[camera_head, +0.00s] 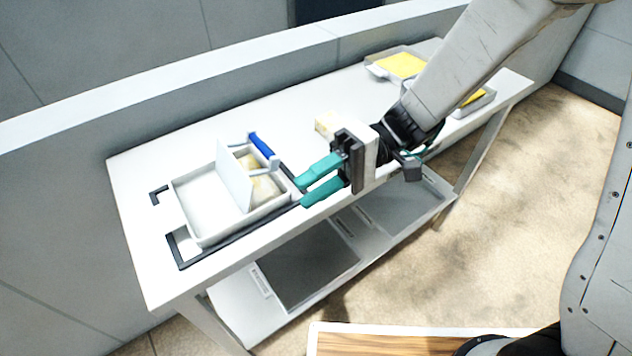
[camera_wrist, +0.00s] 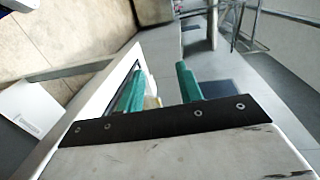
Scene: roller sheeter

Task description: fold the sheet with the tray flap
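The white tray (camera_head: 203,235) sits on the white table, toward its left end in the head view. Its flat white flap (camera_head: 232,178) stands raised and tilted across the middle of the tray. A pale beige sheet (camera_head: 266,188) shows in the tray to the right of the flap; part of it is hidden by the flap. A blue bar (camera_head: 263,145) on a light frame stands at the tray's back edge. My gripper (camera_head: 301,194) has teal fingers spread apart, close to the tray's right end. The fingers also show apart in the wrist view (camera_wrist: 155,77), with no object visibly held.
Black corner brackets (camera_head: 177,255) lie around the tray. A small cream block (camera_head: 326,123) lies behind my gripper. Grey trays with yellow contents (camera_head: 400,65) stand at the table's far right. The table's left end (camera_head: 135,180) is bare. A lower shelf (camera_head: 235,310) runs beneath.

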